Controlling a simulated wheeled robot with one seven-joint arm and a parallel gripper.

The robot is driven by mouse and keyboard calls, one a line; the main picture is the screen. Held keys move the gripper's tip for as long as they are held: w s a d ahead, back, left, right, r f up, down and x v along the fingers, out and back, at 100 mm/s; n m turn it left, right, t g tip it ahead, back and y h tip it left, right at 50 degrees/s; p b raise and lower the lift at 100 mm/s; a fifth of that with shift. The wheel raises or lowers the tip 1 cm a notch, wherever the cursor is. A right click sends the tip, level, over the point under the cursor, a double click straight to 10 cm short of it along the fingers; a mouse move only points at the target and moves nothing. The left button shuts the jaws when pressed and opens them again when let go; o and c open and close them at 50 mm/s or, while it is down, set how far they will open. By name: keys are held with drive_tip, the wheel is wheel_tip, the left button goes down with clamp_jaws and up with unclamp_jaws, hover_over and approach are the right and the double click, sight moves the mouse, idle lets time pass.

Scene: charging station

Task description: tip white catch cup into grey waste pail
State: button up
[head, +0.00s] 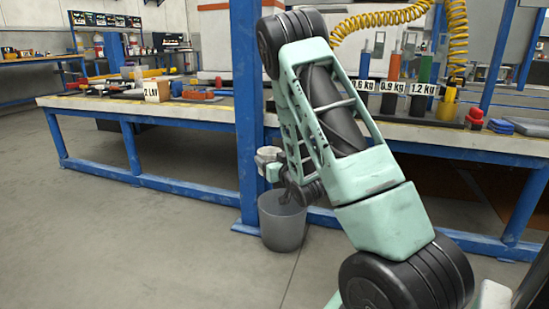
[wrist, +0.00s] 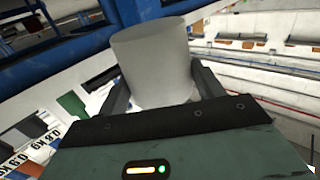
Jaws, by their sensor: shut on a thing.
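The white catch cup (wrist: 155,62) is between the two dark fingers of my gripper (wrist: 162,88) in the wrist view. My gripper is shut on it. In the head view the cup (head: 268,153) is small and partly hidden by my wrist, left of my arm. The grey waste pail (head: 283,230) stands on the floor below my gripper (head: 268,165), by the foot of the blue post. My wrist covers part of its mouth. The cup is above the pail's left side in the picture, apart from it. I cannot see what is inside the cup.
A blue post (head: 247,110) rises just behind the pail. A long workbench (head: 205,108) with blue legs runs behind, carrying coloured cylinders and weight labels (head: 422,88). A yellow coiled hose (head: 457,40) hangs at the upper right. The floor (head: 130,240) at left is clear.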

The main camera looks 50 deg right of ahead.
drive_tip(key=shift+s+a+b, duration=0.1)
drive_tip(key=shift+s+a, duration=0.2)
drive_tip(key=shift+a, duration=0.4)
drive_tip(key=shift+s+a+b, duration=0.1)
drive_tip(key=shift+s+a, duration=0.2)
drive_tip(key=shift+a, duration=0.45)
drive_tip(key=shift+s+a+b, duration=0.1)
drive_tip(key=shift+s+a, duration=0.2)
drive_tip(key=shift+a, duration=0.4)
drive_tip(key=shift+r, duration=0.1)
drive_tip(key=w+a+r+n+t+y+p, duration=0.15)
drive_tip(key=w+a+r+y+p, duration=0.3)
drive_tip(key=a+p, duration=0.65)
drive_tip(key=w+a+r+n+y+p, duration=0.3)
drive_tip(key=w+a+r+p, duration=0.4)
drive_tip(key=a, duration=0.6)
wheel_tip(320, 180, up, 36)
drive_tip(key=s+p, duration=0.2)
drive_tip(key=p, duration=3.6)
drive_tip(key=shift+d+r+h, duration=0.15)
drive_tip(key=shift+d+h, duration=0.2)
drive_tip(key=shift+d, duration=0.05)
